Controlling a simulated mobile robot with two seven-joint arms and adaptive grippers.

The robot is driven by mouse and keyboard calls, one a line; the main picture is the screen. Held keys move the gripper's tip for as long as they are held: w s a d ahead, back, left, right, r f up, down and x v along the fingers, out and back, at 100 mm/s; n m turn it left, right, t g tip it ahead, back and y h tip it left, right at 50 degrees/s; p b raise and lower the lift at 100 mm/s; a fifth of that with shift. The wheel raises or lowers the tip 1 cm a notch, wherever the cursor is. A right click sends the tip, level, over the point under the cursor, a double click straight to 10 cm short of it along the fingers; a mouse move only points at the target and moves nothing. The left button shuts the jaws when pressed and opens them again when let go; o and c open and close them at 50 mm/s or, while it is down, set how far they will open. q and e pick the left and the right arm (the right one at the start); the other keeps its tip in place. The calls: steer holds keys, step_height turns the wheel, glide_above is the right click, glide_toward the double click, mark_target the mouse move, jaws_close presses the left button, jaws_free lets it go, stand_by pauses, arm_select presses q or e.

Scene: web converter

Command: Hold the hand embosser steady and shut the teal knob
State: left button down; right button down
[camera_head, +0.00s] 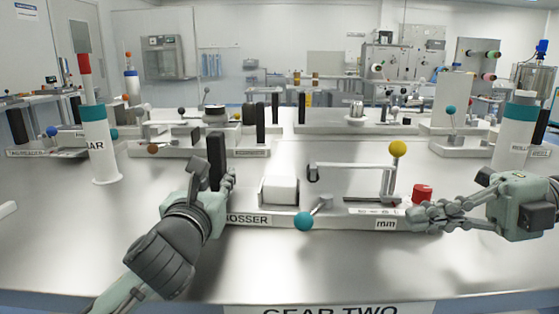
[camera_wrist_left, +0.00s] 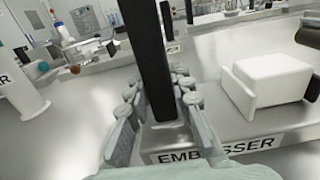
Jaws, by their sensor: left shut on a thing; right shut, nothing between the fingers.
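The hand embosser (camera_head: 345,214) is a long low grey base on the metal table, with an EMBOSSER label, a white block and a yellow-balled lever. Its teal knob (camera_head: 304,221) sits at the front edge on a short silver arm slanting up to the right. A black upright post (camera_head: 216,155) stands at the embosser's left end. My left gripper (camera_head: 223,181) is shut on this post; in the left wrist view its fingers flank the post (camera_wrist_left: 153,65) low down. My right gripper (camera_head: 415,216) is shut and empty at the embosser's right end, beside the red knob.
The red knob (camera_head: 423,192) stands at the right end. A white cylinder with a teal band (camera_head: 98,145) stands at left, another (camera_head: 513,135) at right. Further devices line the table's back. The table front is clear.

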arm_select(q)
steer(key=shift+d+f, duration=0.1)
steer(key=shift+f, duration=0.15)
steer(key=c, duration=1.4)
jaws_free()
steer(key=shift+o, duration=0.6)
steer(key=shift+r, duration=0.2)
steer(key=s, duration=0.7)
steer(key=shift+s+a, duration=0.2)
steer(key=shift+a, duration=0.15)
